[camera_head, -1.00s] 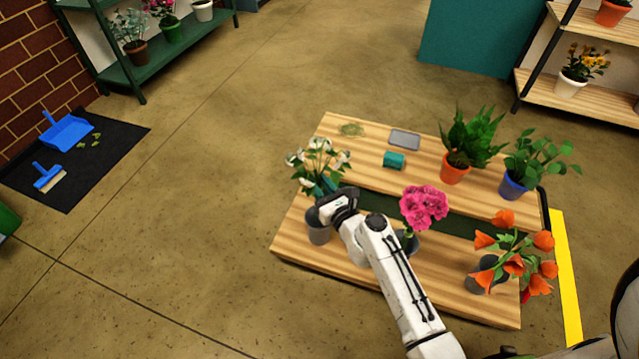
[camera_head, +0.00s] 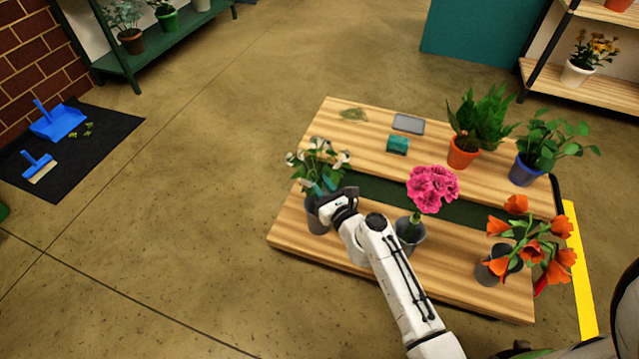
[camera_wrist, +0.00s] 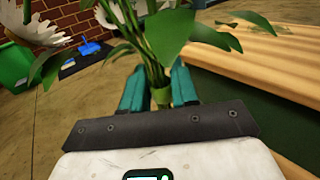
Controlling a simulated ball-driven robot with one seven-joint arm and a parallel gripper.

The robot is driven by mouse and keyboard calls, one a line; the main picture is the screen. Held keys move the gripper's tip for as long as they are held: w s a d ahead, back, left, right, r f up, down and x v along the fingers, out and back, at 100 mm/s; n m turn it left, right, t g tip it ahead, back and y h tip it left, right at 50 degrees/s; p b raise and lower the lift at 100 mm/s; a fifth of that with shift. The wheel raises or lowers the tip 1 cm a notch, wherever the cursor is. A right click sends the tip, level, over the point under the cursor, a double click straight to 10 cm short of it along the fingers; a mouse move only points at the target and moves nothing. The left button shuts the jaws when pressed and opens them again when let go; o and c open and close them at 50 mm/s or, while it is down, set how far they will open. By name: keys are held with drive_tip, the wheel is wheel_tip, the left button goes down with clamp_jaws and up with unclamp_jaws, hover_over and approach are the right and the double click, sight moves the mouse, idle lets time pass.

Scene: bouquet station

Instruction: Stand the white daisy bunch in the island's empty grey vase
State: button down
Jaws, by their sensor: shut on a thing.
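The white daisy bunch (camera_head: 318,158) stands roughly upright above the grey vase (camera_head: 317,217) at the island's left front. My gripper (camera_head: 327,187) is shut on its stems, with its teal fingers at the vase's rim height in the picture. In the wrist view, the fingers (camera_wrist: 160,92) close on the green stems (camera_wrist: 156,72), and white petals and leaves spread above. The stem ends are hidden, so I cannot tell whether they are inside the vase.
On the wooden island (camera_head: 375,160), a vase of pink flowers (camera_head: 432,188) stands right of my gripper and orange tulips (camera_head: 530,240) farther right. Two potted plants, an orange pot (camera_head: 462,152) and a blue pot (camera_head: 524,170), stand behind. A teal block (camera_head: 398,145) lies near a grey tray (camera_head: 408,123).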

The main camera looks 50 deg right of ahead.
drive_tip(key=shift+f, duration=0.45)
drive_tip(key=shift+f+b, duration=0.35)
drive_tip(key=shift+f, duration=0.2)
idle(0.8)
drive_tip(key=c, duration=0.8)
unclamp_jaws()
drive_tip(key=shift+s, duration=0.1)
